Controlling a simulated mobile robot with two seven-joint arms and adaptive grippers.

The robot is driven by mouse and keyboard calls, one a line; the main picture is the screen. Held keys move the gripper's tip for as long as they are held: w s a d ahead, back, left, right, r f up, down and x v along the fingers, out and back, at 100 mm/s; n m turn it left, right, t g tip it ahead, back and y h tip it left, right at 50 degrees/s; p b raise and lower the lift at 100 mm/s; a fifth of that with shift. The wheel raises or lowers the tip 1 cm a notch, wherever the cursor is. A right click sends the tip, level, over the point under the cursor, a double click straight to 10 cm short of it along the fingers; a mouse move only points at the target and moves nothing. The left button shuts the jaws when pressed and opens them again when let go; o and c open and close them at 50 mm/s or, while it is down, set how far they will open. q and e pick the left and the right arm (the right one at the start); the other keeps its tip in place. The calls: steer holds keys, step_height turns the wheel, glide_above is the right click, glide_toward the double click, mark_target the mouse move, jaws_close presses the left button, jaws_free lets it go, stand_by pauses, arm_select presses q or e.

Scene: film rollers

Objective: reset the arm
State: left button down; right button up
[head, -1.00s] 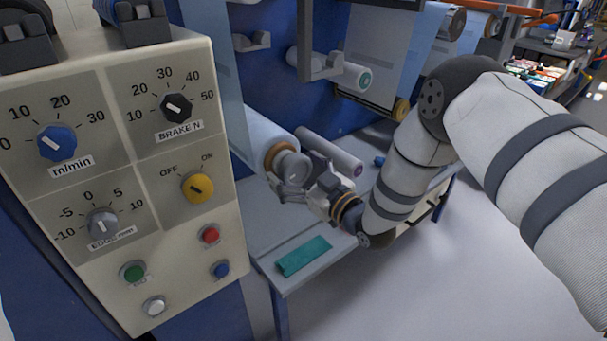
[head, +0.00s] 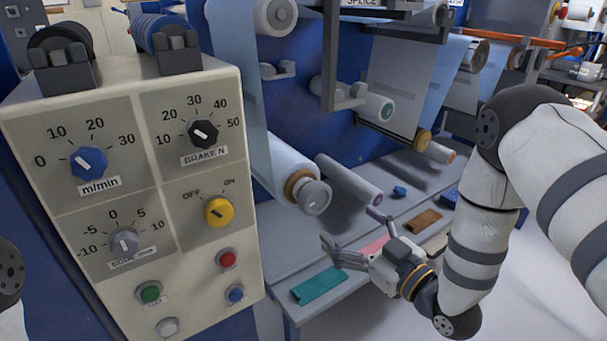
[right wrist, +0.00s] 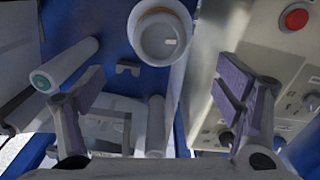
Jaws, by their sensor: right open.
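My right gripper (head: 350,228) is open and empty in the head view, above the front of the table and in front of the roll end. Its two fingers are spread wide in the right wrist view (right wrist: 163,88), with nothing between their pads. The right arm comes in from the right edge. A pale film roll (head: 284,160) with a grey end knob (head: 315,198) is behind the gripper, apart from it. The knob also shows at the top of the right wrist view (right wrist: 163,40). My left gripper is out of view.
A control panel (head: 135,245) with knobs and buttons stands close on the left. The table (head: 277,265) holds a teal strip (head: 319,286), a pink strip (head: 374,246), a brown block (head: 423,221) and a loose roller (head: 349,180). Open floor lies at the lower right.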

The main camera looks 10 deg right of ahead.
steer(key=s+f+m+g+h, duration=0.4)
steer(key=s+f+g, duration=0.6)
steer(key=s+f, duration=0.8)
steer(key=s+f+m+g+h, duration=0.1)
steer(key=s+g, duration=0.3)
steer(key=s, duration=0.7)
steer(key=s+d+f+m+g+h, duration=0.1)
steer(key=s+f+g, duration=0.2)
steer(key=s, duration=0.8)
steer(key=shift+s+d+g, duration=0.2)
steer(key=shift+s+g, duration=0.2)
steer(key=shift+g, duration=0.8)
steer(key=shift+w+f, duration=0.1)
steer(key=shift+w, duration=0.05)
